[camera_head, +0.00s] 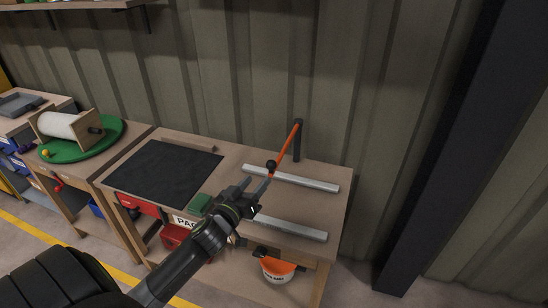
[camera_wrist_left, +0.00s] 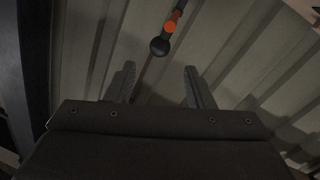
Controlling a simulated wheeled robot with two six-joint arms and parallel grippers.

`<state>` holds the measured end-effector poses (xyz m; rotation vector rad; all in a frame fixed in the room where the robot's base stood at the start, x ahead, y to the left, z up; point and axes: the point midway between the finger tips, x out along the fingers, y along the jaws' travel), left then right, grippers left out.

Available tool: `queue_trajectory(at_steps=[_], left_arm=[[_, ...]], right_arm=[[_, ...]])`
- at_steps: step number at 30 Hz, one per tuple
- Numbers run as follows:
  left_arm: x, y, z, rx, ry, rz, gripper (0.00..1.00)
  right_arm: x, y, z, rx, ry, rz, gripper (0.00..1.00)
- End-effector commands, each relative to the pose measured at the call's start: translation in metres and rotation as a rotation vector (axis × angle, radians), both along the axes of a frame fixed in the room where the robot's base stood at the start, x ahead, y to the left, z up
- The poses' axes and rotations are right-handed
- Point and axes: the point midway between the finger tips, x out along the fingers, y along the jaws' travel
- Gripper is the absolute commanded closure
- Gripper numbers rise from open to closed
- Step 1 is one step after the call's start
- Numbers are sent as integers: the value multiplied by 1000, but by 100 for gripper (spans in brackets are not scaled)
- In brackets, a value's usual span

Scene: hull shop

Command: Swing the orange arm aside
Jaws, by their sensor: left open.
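The orange arm (camera_head: 286,146) is a thin bar fixed at its upper end to a dark post (camera_head: 298,141) at the back of the workbench. It slants down and left to a black ball knob. In the left wrist view the arm's orange part (camera_wrist_left: 173,23) and its black knob (camera_wrist_left: 159,47) show at the top, ahead of the fingers. My left gripper (camera_head: 257,184) is open and empty, a little short of the knob and apart from it. In the wrist view its two fingers (camera_wrist_left: 159,85) stand wide apart. My right gripper is not in view.
Two pale metal rails (camera_head: 292,178) lie across the workbench (camera_head: 318,205). An orange-rimmed bucket (camera_head: 277,270) sits below the front edge. A corrugated wall stands behind.

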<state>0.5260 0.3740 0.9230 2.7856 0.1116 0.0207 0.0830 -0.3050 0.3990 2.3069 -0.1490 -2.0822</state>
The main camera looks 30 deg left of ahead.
Motion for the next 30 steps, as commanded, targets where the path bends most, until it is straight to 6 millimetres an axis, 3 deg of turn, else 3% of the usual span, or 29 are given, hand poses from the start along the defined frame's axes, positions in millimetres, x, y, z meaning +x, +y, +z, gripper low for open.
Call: queue_trajectory(at_steps=[9, 18, 30], left_arm=[[56, 4, 2, -1, 0, 0, 52], [98, 8, 0, 0, 0, 1, 52], [114, 9, 0, 0, 0, 0, 52]], right_arm=[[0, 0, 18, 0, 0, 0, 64], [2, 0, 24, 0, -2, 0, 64], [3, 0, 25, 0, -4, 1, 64]])
